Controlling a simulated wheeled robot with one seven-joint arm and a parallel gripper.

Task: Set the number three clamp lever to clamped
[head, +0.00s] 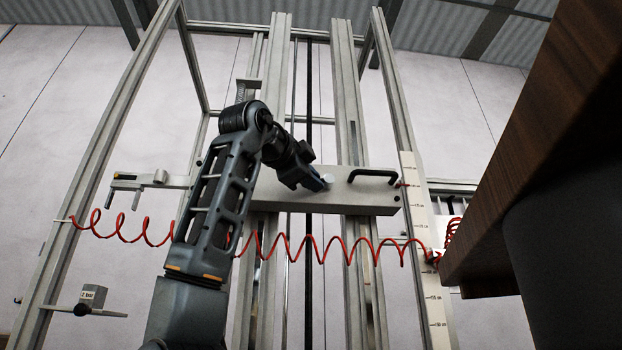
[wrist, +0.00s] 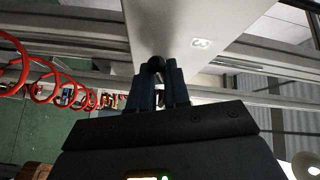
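In the wrist view a dark round knob (wrist: 155,65) shows at the fingertips of my gripper (wrist: 160,78), in front of a pale panel (wrist: 185,20) marked with a 3. The knob looks like the end of the number three clamp lever; its arm is hidden. The fingers stand a little apart with the knob at their tips; I cannot tell whether they press on it. In the head view my gripper (head: 322,183) is at the front of the grey crossbeam (head: 350,195), left of its black handle (head: 374,175). The lever's setting cannot be made out.
A coiled red hose (head: 330,247) hangs across the frame below the crossbeam. Upright metal posts (head: 362,270) stand behind my arm. A white scale strip (head: 420,235) is at the right. A small labelled lever (head: 100,312) is at lower left. A brown wooden block (head: 540,150) fills the right.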

